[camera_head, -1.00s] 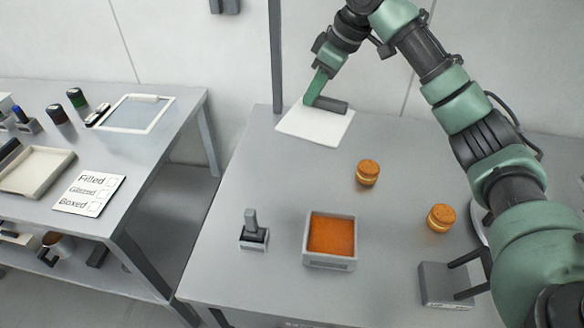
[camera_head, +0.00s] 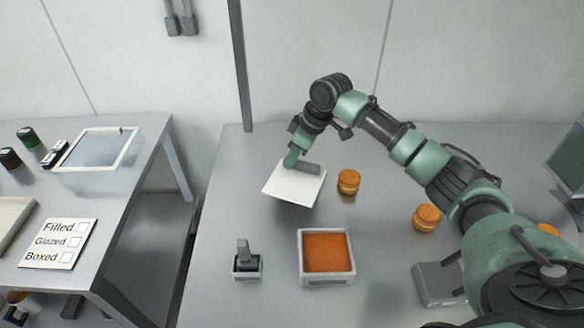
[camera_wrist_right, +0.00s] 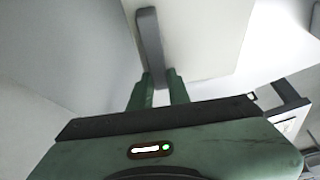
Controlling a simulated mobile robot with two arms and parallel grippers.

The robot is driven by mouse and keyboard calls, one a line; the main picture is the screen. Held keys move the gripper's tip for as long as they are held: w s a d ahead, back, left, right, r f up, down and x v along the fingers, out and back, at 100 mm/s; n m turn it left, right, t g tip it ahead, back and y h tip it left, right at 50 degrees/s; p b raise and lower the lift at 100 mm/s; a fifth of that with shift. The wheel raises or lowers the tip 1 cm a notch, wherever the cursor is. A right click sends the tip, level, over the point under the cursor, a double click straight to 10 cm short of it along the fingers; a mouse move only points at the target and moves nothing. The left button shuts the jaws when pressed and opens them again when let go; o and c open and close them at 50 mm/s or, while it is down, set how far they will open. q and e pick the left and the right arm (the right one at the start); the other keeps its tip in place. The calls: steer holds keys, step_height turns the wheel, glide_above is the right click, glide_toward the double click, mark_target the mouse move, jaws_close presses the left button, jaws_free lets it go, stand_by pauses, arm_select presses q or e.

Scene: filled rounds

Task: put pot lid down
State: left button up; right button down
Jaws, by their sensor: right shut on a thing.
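The pot lid (camera_head: 288,190) is a thin white square plate with a grey bar handle (camera_head: 308,168). My right gripper (camera_head: 293,158) is shut on that handle and holds the lid, slightly tilted, above the grey table. In the right wrist view the two green fingertips (camera_wrist_right: 160,82) close on the grey handle (camera_wrist_right: 150,42), with the white lid (camera_wrist_right: 205,35) beyond. A square pot (camera_head: 352,278) with pale walls and an orange filling stands uncovered on the table, in front of the lid and a little right. My left gripper is out of view.
Orange round filled pieces (camera_head: 349,182) (camera_head: 427,217) stand right of the lid. A small dark-handled tool in a holder (camera_head: 246,262) is left of the pot. A grey block (camera_head: 436,283) is at right. The table left of the lid is bare. A checklist card (camera_head: 58,243) lies on the left table.

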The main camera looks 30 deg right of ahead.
mark_target(292, 169)
steer(key=shift+f, duration=0.35)
step_height(292, 169, down, 3)
steer(key=shift+f+p, duration=0.2)
steer(key=shift+p, duration=0.15)
steer(key=shift+f, duration=0.35)
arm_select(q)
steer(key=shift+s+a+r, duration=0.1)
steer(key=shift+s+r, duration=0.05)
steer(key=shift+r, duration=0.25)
arm_select(e)
steer(key=shift+f, duration=0.1)
steer(key=c, duration=1.3)
jaws_free()
steer(key=shift+f, duration=0.15)
steer(key=shift+c, duration=0.2)
